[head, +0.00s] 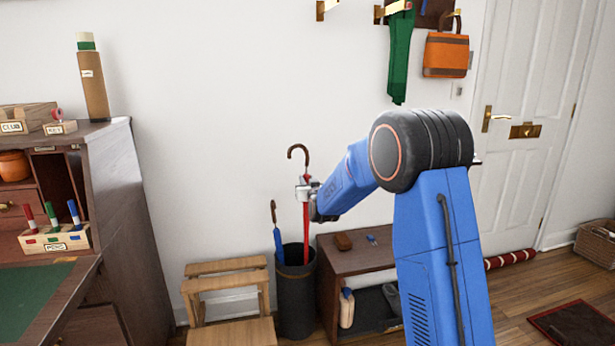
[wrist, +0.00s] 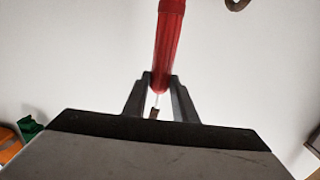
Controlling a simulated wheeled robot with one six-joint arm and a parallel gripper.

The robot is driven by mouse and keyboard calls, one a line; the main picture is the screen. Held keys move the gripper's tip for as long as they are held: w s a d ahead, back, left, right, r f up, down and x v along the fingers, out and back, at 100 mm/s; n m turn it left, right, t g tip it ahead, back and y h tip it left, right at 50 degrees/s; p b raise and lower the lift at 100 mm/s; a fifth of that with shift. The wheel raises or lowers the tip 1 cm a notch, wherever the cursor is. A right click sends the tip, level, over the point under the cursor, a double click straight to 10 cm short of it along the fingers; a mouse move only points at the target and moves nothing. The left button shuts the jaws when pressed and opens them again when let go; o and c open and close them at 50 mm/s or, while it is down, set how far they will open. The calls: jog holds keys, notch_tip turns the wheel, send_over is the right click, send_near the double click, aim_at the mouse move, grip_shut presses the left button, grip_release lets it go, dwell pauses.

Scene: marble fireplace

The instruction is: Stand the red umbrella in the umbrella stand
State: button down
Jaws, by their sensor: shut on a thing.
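The red umbrella (head: 306,216) is upright, its brown hooked handle (head: 299,152) at the top. My gripper (head: 308,190) is shut on it just below the handle; the wrist view shows its red body (wrist: 168,40) at my fingers (wrist: 160,88). The umbrella stand (head: 297,295) is a dark round bin on the floor, directly below. The red umbrella's lower end meets the stand's mouth in the head view; its tip is hidden, and I cannot tell how deep it reaches. A blue umbrella (head: 278,245) stands in the left of the stand.
A wooden step stool (head: 228,275) is just left of the stand. A low bench (head: 352,262) with shoes and bottles below is just right of it. A desk (head: 115,180) fills the left side.

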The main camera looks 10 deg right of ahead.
aim_at(307, 232)
jog(key=shift+f, duration=12.2)
jog(key=c, duration=1.4)
grip_release()
jog(key=shift+o, duration=0.2)
jog(key=s, duration=1.7)
jog(key=shift+s+a, duration=0.25)
jog(key=shift+a, duration=0.05)
jog(key=shift+s, duration=0.1)
